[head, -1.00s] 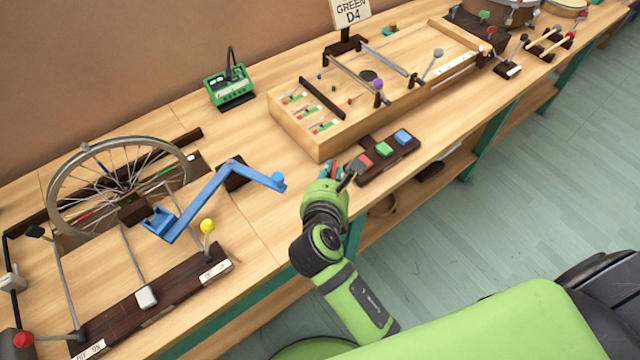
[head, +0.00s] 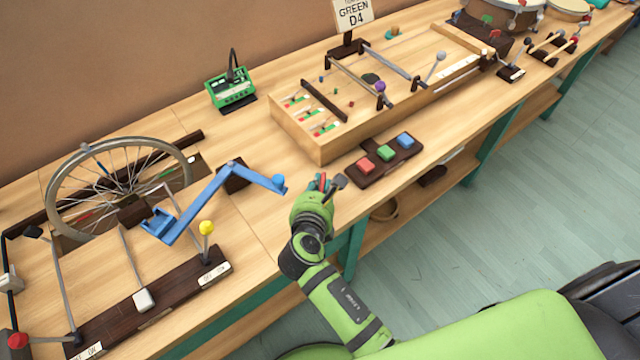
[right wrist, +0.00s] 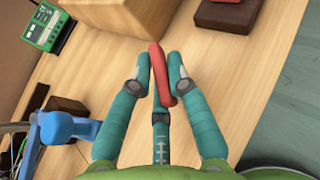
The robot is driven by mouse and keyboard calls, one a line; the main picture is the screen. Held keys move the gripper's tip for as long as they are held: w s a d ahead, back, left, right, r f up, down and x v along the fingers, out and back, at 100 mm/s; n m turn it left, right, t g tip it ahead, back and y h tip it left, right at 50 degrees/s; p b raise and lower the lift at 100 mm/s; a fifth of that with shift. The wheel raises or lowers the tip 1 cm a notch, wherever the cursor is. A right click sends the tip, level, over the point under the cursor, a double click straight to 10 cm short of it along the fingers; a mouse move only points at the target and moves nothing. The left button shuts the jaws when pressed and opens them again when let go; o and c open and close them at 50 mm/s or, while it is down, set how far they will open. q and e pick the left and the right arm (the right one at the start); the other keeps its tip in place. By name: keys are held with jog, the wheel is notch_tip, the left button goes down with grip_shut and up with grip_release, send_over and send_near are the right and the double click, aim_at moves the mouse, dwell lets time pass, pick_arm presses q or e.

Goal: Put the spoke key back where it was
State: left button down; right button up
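My right gripper (head: 325,183) is above the front edge of the bench, left of the dark block with coloured buttons. In the right wrist view the teal fingers (right wrist: 159,68) close from both sides on a slim red piece, which looks like the spoke key (right wrist: 160,75). Its lower part lies between the fingers. In the head view only a little red shows among the fingers. The spoked wheel (head: 76,165) stands at the left of the bench. My left gripper is not in view.
The button block (head: 369,177) lies right of the gripper, in front of a wooden box instrument (head: 322,153). A blue crank arm (head: 205,198) reaches towards the gripper from the left. A green device (head: 231,92) stands behind. Bare bench top (head: 275,160) lies between.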

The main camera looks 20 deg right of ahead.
jog(key=shift+o, duration=1.2)
jog(key=shift+r, duration=0.15)
jog(key=p+v, duration=0.7)
jog(key=v, duration=0.5)
